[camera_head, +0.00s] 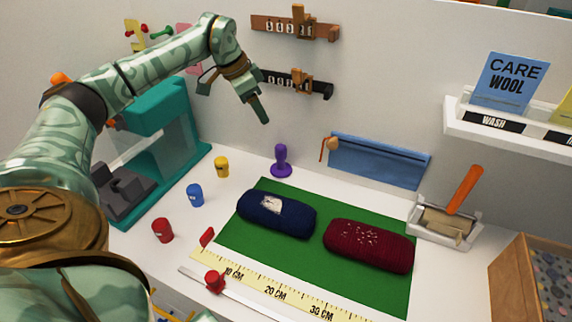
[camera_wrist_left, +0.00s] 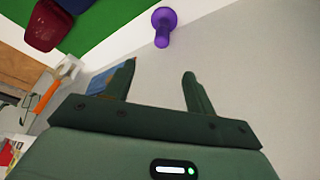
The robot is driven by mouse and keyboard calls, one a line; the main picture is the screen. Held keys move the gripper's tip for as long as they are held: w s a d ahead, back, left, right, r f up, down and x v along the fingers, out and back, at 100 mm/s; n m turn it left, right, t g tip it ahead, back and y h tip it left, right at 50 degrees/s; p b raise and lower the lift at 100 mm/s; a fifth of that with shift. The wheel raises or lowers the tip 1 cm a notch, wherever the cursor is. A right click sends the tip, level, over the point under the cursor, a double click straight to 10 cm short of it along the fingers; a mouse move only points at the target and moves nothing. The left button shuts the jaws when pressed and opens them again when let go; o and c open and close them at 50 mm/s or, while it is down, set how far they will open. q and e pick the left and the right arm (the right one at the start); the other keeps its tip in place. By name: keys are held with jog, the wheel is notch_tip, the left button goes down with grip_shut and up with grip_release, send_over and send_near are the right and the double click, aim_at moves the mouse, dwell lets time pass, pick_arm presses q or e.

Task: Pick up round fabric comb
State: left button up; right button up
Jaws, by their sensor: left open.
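A purple tool with a round base and a knobbed upright handle (camera_head: 281,161) stands on the white counter behind the green mat (camera_head: 262,262); it looks like the round fabric comb. In the left wrist view the purple tool (camera_wrist_left: 163,28) shows beyond my open fingertips, roughly in line with the gap. My left gripper (camera_head: 260,112) hangs above and to the left of it in the head view, pointing down, apart from it. Its jaws (camera_wrist_left: 157,78) are open and empty. My right gripper is not in view.
A navy knitted roll (camera_head: 276,215) and a dark red one (camera_head: 369,246) lie on the mat. Yellow (camera_head: 222,167), blue (camera_head: 195,195) and red (camera_head: 162,230) spools stand to the left. A blue pouch (camera_head: 378,163) and an orange-handled tool (camera_head: 465,190) are at the right.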

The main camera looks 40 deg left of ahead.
pick_arm(q)
jog(key=b, duration=0.2)
send_near(279, 146)
jog(key=x, duration=0.4)
jog(key=shift+d+f, duration=0.25)
jog(key=shift+f, duration=0.05)
jog(key=b+x, duration=0.2)
jog(key=x, duration=0.3)
jog(key=shift+w+a+f, duration=0.15)
jog(key=shift+f, duration=0.05)
jog(key=shift+r, duration=0.15)
jog(key=shift+c, duration=0.8)
grip_shut()
